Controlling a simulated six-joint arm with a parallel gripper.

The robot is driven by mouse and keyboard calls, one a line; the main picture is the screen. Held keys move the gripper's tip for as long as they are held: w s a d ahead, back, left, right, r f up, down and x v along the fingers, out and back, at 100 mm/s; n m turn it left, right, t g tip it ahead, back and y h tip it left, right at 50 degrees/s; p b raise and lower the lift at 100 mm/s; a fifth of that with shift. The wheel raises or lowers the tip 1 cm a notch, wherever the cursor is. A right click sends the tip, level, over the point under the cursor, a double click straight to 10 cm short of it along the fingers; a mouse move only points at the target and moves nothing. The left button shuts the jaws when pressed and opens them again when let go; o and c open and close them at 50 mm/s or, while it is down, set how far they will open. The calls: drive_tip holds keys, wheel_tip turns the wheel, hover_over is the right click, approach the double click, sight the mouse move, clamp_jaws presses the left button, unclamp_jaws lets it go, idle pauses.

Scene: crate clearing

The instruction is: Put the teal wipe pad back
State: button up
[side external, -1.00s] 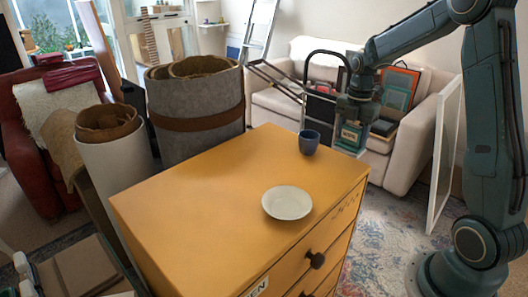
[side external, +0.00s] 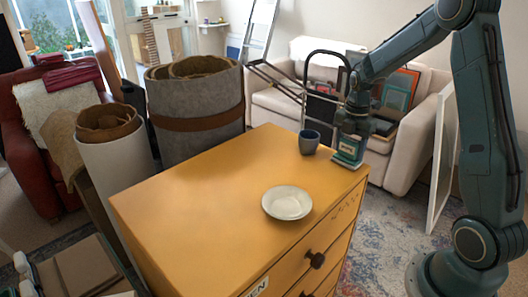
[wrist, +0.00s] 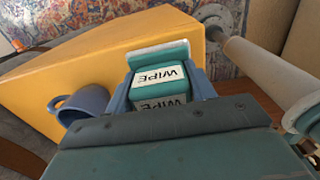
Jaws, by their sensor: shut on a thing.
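The teal wipe pad (side external: 347,160) is a block with a white WIPE label and a pale flat base. It is at the back right corner of the yellow dresser top (side external: 215,205), roughly upright; I cannot tell whether its base touches the top. My gripper (side external: 352,138) points down and is shut on the pad. In the wrist view the pad (wrist: 160,72) sits between the two blue fingers of my gripper (wrist: 161,92), its label showing. My fingers hide its sides.
A blue mug (side external: 309,142) stands close to the left of the pad; it also shows in the wrist view (wrist: 85,101). A white plate (side external: 287,203) lies near the dresser's front edge. The left part of the top is clear. A pale sofa (side external: 400,155) stands behind.

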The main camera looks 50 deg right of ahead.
drive_tip(key=shift+f, duration=0.1)
drive_tip(key=o, duration=1.2)
wheel_tip(320, 180, up, 14)
drive_tip(key=shift+s+f, duration=0.1)
drive_tip(key=shift+f, duration=0.05)
idle(0.4)
